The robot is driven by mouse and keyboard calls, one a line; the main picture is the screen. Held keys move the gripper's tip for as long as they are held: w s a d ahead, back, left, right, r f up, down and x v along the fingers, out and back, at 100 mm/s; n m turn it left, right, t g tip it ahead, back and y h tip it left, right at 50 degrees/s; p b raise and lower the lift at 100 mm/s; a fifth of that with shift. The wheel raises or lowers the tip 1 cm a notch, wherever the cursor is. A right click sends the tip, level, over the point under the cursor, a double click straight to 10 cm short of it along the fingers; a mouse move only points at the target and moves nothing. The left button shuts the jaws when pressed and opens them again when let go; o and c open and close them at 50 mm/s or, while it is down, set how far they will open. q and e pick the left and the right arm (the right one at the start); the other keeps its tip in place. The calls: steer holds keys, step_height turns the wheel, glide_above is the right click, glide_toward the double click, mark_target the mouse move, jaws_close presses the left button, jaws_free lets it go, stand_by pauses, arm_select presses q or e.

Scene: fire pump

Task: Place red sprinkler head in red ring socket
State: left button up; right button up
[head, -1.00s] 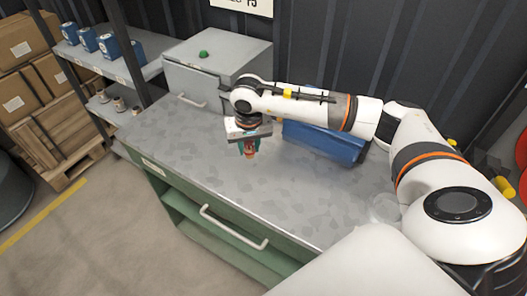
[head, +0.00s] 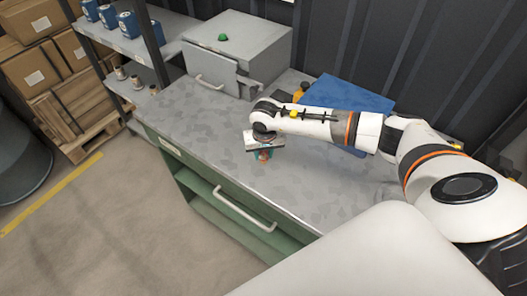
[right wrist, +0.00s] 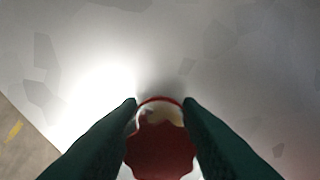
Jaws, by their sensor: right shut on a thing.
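In the right wrist view, the red sprinkler head (right wrist: 162,155) has a scalloped red plate and a pale part with a red rim. It sits between the two dark green fingers of my right gripper (right wrist: 160,104), which is shut on it. In the head view, my right gripper (head: 264,155) points down over the grey worktop near its front edge, with a small reddish-orange bit of the sprinkler head at its tips. I cannot tell its exact height above the top. I cannot make out a red ring socket in either view. My left gripper is out of view.
The grey worktop (head: 190,125) is clear left of the gripper. A grey box (head: 235,45) with a green knob stands at the back. A blue panel (head: 355,95) and an orange item (head: 301,90) lie behind my arm. Shelves with blue items (head: 128,24) stand left.

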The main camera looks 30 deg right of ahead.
steer(key=shift+f, duration=0.2)
steer(key=o, duration=1.1)
steer(key=shift+r, duration=0.1)
